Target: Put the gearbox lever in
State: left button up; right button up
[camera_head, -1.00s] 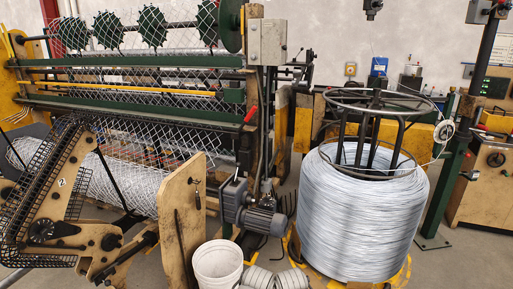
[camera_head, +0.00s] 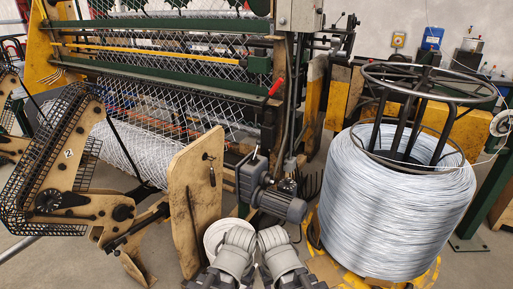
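The grey gearbox (camera_head: 253,178) with its ribbed motor (camera_head: 282,205) sits low on the machine, right of the wooden panel. My two pale grey arm parts show at the bottom middle, in front of the gearbox and motor. Neither gripper's fingertips show.
A wooden panel (camera_head: 195,200) with a dark handle stands left of the gearbox. A white bucket (camera_head: 214,232) is partly hidden behind my arms. A large wire coil (camera_head: 400,205) on a yellow base stands at right. The chainlink machine (camera_head: 150,75) fills the left.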

aim_at(258, 142)
jog(key=i+l+u, duration=0.25)
jog(key=i, duration=0.4)
jog(key=i+l+u, duration=0.25)
jog(key=i, duration=0.4)
jog(key=i+l+u, duration=0.2)
jog(key=i+l, duration=0.35)
jog(key=i, duration=0.05)
